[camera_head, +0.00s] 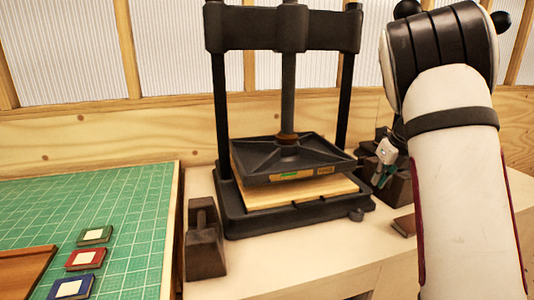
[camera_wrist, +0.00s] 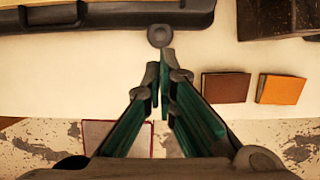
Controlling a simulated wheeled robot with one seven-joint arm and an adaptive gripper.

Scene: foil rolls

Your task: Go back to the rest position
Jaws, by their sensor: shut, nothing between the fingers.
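My gripper (camera_wrist: 164,78) is shut and empty in the wrist view, its green-sided fingers together over the pale bench top. In the head view my gripper (camera_head: 380,178) shows small and partly, to the right of the black press (camera_head: 288,30). My white arm stands along the right side of that view. The press has a dark platen (camera_head: 285,150) above a light wooden board (camera_head: 300,190). Small yellow and green pieces show at the platen's front edge; I cannot tell what they are.
A brown square (camera_wrist: 226,87) and an orange square (camera_wrist: 281,89) lie right of my gripper. A dark block (camera_head: 205,240) stands left of the press. A green cutting mat (camera_head: 135,215) holds green, red and blue small squares. Bench top in front of the press (camera_head: 290,265) is clear.

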